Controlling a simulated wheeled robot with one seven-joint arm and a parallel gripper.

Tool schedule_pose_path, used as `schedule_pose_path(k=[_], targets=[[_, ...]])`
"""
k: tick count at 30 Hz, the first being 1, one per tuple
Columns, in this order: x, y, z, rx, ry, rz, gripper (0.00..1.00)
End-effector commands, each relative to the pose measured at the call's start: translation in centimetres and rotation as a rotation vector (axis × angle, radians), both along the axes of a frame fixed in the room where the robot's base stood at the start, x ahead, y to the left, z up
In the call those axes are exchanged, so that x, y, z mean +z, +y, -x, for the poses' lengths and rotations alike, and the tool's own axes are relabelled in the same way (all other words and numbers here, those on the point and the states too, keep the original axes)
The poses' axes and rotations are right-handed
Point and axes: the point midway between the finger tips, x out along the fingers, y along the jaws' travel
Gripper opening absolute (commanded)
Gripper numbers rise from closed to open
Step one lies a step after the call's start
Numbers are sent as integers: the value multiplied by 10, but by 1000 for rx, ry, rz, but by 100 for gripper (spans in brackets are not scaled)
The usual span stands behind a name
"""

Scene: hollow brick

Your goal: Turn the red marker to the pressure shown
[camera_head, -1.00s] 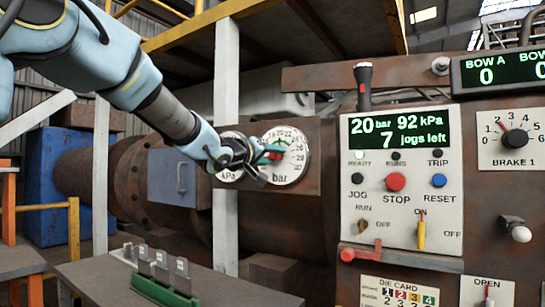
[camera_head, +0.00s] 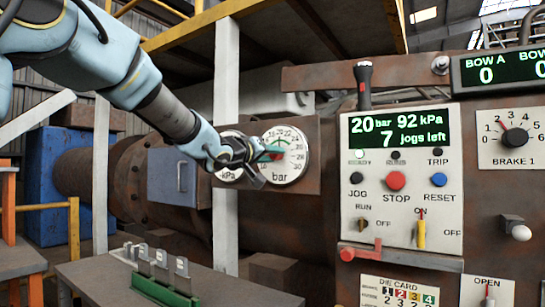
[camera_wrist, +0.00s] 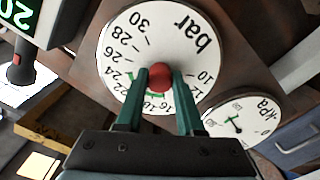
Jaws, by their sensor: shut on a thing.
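The round white bar gauge (camera_head: 298,170) is on a rusty brown panel. In the wrist view the gauge (camera_wrist: 190,60) appears turned, with numbers from 10 up to 30 around its rim. A red knob-like marker (camera_wrist: 160,77) is at its centre. My gripper (camera_wrist: 159,80) has its two green fingers on either side of the red marker, shut on it. In the head view my gripper (camera_head: 264,154) reaches the gauge from the left and covers part of its face. The marker's exact setting on the scale cannot be told. The display (camera_head: 398,131) reads 20 bar, 92 kPa.
The kPa gauge (camera_head: 229,174) is close beside the bar gauge, partly behind my gripper. The control panel (camera_head: 402,200) with buttons and levers stands right. A grey bench (camera_head: 235,289) with a green rack (camera_head: 164,291) is below.

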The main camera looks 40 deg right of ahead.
Motion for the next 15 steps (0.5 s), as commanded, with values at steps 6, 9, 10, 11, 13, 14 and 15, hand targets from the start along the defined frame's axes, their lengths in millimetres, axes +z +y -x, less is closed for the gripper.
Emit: schedule_pose_path(k=[6,9,10,11,13,14,15], targets=[[-1,0,0,1,-162,-42,0],[-2,0,0,1,-253,-65,0],[-2,0,0,0,-281,-74,0],[-2,0,0,0,-309,-81,0],[-2,0,0,0,-373,-98,0],[-2,0,0,0,-400,-105,0],[-2,0,0,0,-437,-115,0]])
